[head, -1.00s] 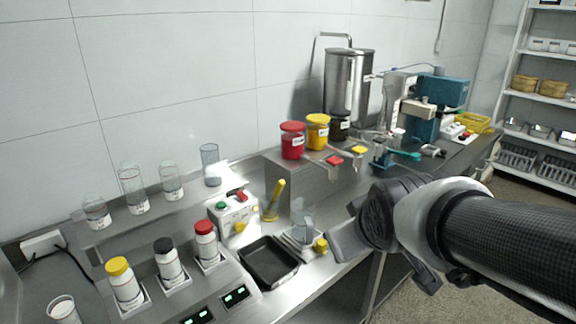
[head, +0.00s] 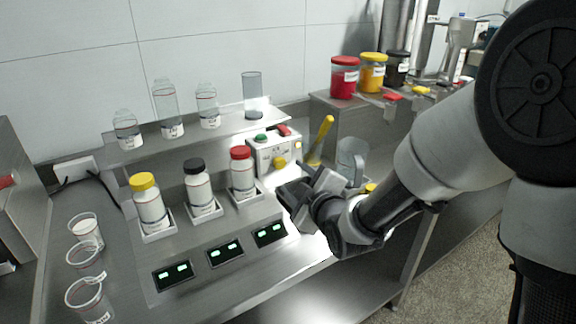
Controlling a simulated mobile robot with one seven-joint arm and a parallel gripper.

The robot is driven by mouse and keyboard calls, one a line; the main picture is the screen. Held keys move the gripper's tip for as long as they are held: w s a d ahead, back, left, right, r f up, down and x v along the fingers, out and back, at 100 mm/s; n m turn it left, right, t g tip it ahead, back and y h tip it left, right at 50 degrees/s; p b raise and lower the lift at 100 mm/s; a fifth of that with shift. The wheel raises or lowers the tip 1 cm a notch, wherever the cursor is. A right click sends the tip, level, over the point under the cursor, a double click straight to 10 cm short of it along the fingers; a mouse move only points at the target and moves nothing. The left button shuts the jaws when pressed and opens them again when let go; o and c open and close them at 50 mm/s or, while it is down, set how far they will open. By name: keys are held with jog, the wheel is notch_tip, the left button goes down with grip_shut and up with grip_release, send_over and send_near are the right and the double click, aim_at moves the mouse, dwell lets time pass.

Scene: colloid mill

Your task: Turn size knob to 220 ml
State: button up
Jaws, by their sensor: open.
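A white control box (head: 273,150) stands on the steel counter, with a green button (head: 261,138), a red switch (head: 283,130) and a yellow knob (head: 280,162) on it. Another yellow knob (head: 371,187) shows beside a clear jug (head: 351,160), partly hidden by my arm. I cannot tell from any readable label which is the size knob. My gripper (head: 298,184) is open with nothing seen between its fingers. In the picture it is just below and right of the control box; I see no contact with the yellow knob.
Three capped bottles, yellow (head: 150,205), black (head: 201,188) and red (head: 243,174), stand on scales with lit displays (head: 225,252). Clear vessels line a shelf (head: 185,135) behind. Cups (head: 85,230) stand at left. Red (head: 344,78) and yellow (head: 373,72) jars sit at right.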

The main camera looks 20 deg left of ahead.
aim_at(280, 164)
jog(key=x, duration=1)
jog(key=shift+w+a+b, duration=0.15)
jog(key=shift+w+b, duration=0.1)
jog(key=shift+b, duration=0.15)
jog(key=c, duration=1.1)
jog(key=shift+o, duration=0.2)
